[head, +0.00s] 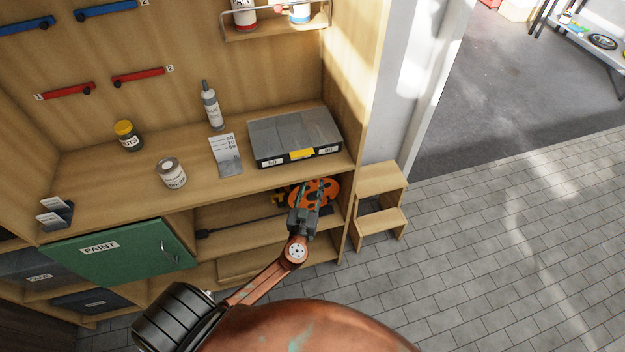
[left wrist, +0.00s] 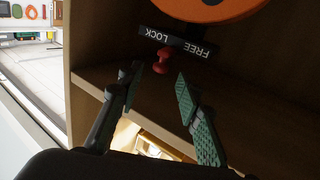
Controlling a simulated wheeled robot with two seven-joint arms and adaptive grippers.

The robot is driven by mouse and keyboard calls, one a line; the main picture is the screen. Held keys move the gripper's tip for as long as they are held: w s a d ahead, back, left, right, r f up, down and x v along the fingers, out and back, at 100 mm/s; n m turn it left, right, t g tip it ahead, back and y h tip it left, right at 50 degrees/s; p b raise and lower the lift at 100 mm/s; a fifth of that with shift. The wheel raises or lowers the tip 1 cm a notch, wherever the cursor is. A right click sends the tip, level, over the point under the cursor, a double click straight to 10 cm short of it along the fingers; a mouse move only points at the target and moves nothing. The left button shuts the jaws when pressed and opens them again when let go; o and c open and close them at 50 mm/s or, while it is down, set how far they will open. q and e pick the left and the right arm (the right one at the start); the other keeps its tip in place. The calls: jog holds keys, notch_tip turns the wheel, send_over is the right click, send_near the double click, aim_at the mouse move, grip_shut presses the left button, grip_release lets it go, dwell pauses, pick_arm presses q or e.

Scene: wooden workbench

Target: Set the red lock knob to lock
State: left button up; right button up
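The red lock knob (left wrist: 162,61) shows in the left wrist view beside a black plate marked FREE and LOCK (left wrist: 178,42). The lettering looks upside down, with LOCK on the left and FREE on the right. The knob lies near the middle of the plate; I cannot tell its setting. An orange reel (left wrist: 208,8) is above the plate; it also shows on the shelf in the head view (head: 328,187). My left gripper (left wrist: 157,80) is open, its fingertips on either side of the knob and slightly short of it, apparently not touching. It partly covers the reel in the head view (head: 300,190).
A dark cable with a plug (head: 203,233) lies on the shelf left of the reel. A grey case (head: 295,135) stands on the bench above. A wooden step stool (head: 380,215) is right of the bench.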

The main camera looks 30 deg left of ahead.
pick_arm(q)
jog(key=shift+x, duration=1.25)
jog(key=shift+c, duration=0.7)
grip_shut()
